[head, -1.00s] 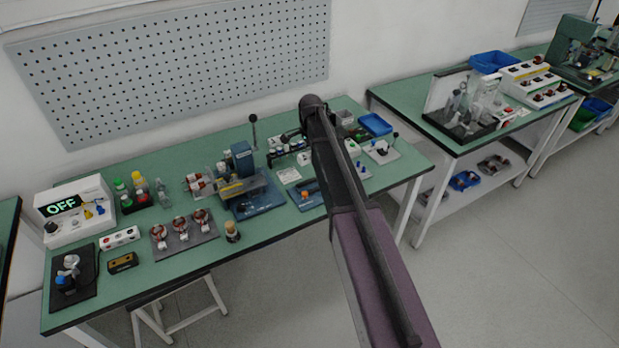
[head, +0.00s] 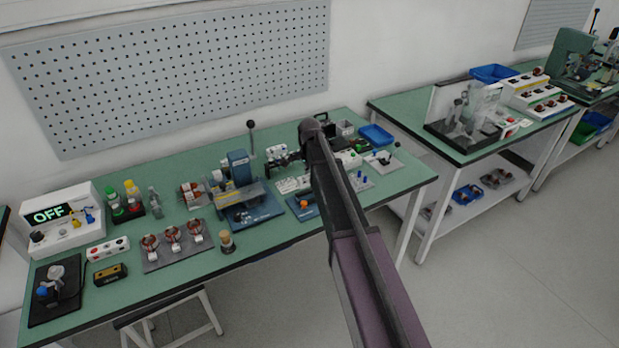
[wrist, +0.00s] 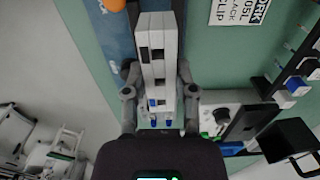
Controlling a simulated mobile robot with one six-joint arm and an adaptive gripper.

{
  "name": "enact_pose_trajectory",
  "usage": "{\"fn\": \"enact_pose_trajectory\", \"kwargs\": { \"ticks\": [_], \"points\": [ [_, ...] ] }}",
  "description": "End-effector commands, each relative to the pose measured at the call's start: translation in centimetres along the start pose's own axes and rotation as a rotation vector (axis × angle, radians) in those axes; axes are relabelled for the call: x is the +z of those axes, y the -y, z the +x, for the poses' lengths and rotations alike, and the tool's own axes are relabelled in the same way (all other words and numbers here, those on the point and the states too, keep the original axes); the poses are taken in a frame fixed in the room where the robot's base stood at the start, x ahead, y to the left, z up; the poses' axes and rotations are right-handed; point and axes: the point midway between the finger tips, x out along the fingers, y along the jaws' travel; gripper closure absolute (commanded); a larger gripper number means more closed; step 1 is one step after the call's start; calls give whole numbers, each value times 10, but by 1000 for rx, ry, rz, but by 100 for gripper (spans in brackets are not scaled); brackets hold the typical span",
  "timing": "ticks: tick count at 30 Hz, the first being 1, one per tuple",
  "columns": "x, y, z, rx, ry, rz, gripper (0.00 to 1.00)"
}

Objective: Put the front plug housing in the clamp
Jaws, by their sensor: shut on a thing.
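My gripper (wrist: 158,80) is shut on a white, long, stepped housing (wrist: 158,45) with dark square openings and blue parts at its near end. One finger lies on each side of it in the wrist view. A blue fixture (wrist: 95,30) with an orange knob (wrist: 114,4) lies beside and beyond the housing; it may be the clamp. In the head view the blue fixture (head: 302,208) is partly hidden by my arm, and my gripper and the housing cannot be made out there. I cannot tell whether the housing touches the fixture.
A printed label (wrist: 240,10) lies to the right in the wrist view, near a rack of small blue-and-white parts (wrist: 297,86). A blue lever press (head: 240,185) stands left of my arm. A blue tray (head: 376,134) is at the back right. The bench's front left is crowded.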

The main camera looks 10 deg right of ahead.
Motion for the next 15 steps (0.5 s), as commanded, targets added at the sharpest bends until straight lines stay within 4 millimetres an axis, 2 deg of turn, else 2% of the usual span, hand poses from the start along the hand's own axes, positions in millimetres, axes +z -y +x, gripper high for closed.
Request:
{"fn": "enact_pose_trajectory", "kwargs": {
  "ticks": [8, 15],
  "points": [
    [0, 0, 8, 0, 0, -1, 100],
    [1, 0, 25, 0, 0, -1, 100]
  ]
}}
